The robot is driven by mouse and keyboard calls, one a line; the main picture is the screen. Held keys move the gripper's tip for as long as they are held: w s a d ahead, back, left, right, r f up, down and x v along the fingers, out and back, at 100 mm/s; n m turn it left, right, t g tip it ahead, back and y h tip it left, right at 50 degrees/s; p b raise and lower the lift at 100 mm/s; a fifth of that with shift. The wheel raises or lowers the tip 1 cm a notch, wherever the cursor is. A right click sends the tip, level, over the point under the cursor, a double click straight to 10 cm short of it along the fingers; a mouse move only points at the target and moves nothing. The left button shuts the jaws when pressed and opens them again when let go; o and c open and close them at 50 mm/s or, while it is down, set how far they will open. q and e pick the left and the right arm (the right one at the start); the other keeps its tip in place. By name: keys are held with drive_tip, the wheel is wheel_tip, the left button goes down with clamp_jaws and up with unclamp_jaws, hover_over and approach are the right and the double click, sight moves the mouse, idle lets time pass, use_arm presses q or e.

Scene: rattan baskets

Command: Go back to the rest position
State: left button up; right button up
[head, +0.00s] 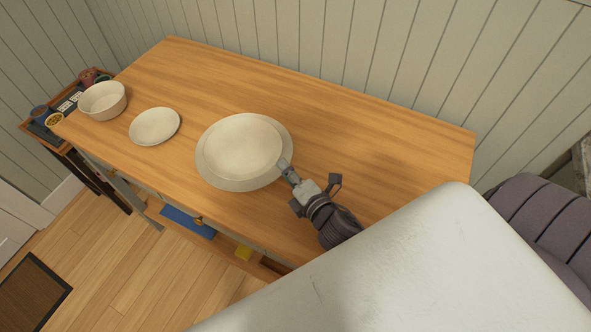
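My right gripper (290,176) is over the wooden table, at the lower right rim of a large white plate (205,172). A narrow grey part of it overlaps the rim in the picture; I cannot tell whether it touches. Dark linkages stick out on both sides, and whether the fingers are parted is unclear. A smaller round white dish (243,147) lies on the large plate. The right forearm is mostly hidden behind a large pale surface in the foreground. My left gripper is not in view.
The wooden table (400,150) is clear at the right and back. A small white plate (154,126) and a white bowl (103,101) stand at its left. A dark tray (45,128) holds small items beyond the left end. A panelled wall (330,35) runs behind.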

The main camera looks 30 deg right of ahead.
drive_tip(key=s, duration=0.2)
drive_tip(key=s+r, duration=0.1)
drive_tip(key=s, duration=0.1)
drive_tip(key=shift+s+r, duration=0.2)
drive_tip(key=shift+s, duration=0.1)
